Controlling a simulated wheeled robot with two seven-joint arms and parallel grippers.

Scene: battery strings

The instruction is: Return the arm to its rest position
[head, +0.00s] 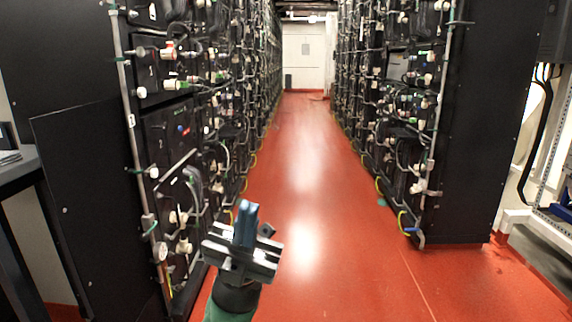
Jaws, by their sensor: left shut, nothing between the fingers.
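My left gripper (246,225) shows at the bottom, a little left of the middle, above the red floor and in front of the left battery rack. Its blue-grey fingers are together and point up the picture, away from me. Nothing is held in them. The metal palm and the dark wrist with a green band show below it. The gripper appears apart from the rack. My right gripper is not in the head view.
Tall black battery racks with cables and connectors line both sides, the left rack (85,190) and the right rack (480,130). A red floor aisle (310,170) runs clear between them to a white wall (303,58). A grey-topped table (15,168) edge stands at far left.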

